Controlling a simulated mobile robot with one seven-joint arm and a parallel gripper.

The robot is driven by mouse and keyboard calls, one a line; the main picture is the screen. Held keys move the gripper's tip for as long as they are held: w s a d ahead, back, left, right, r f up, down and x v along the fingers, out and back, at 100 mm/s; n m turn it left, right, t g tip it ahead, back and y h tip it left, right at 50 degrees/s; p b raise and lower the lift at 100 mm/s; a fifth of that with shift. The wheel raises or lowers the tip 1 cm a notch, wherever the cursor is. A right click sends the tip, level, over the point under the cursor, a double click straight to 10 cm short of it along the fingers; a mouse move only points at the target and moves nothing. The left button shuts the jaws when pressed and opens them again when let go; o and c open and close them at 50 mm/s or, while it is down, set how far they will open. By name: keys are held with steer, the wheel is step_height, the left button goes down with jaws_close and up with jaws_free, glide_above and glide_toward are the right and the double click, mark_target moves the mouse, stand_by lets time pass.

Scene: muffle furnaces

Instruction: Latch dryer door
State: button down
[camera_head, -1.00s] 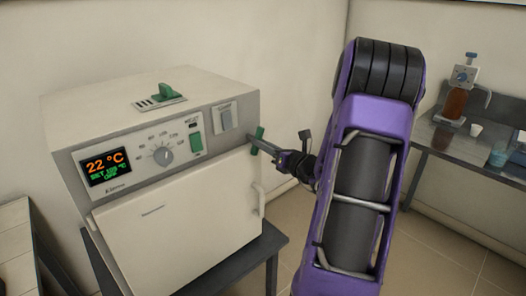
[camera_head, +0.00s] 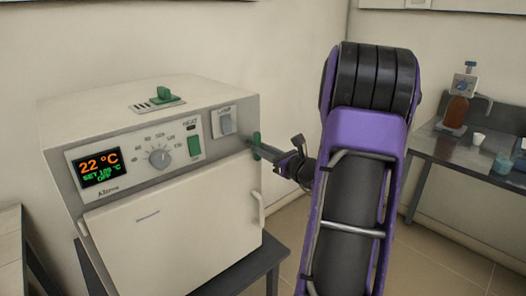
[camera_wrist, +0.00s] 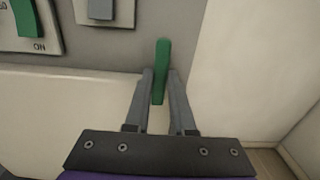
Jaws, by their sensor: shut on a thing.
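The dryer (camera_head: 150,170) is a beige box on a dark stand, with its door (camera_head: 175,232) closed or nearly closed against the front. A green latch lever (camera_head: 256,146) sits at the front's upper right, above the door's edge. My gripper (camera_head: 256,148) reaches it from the right. In the wrist view, the green latch (camera_wrist: 162,62) stands nearly upright, and my gripper's fingers (camera_wrist: 160,88) are on either side of its lower part, shut on it. The door's pale handle (camera_head: 259,208) is below my gripper.
A green vent knob (camera_head: 162,95) is on top. A side bench (camera_head: 455,150) with a brown bottle stands at right.

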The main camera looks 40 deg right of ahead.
steer(key=c, duration=0.8)
jaws_free()
steer(key=shift+o, duration=0.2)
steer(key=shift+s, duration=0.1)
steer(key=s+d, duration=0.1)
steer(key=s, duration=1.6)
steer(key=shift+d+p, duration=0.2)
steer(key=shift+p, duration=0.2)
steer(key=shift+s, duration=0.1)
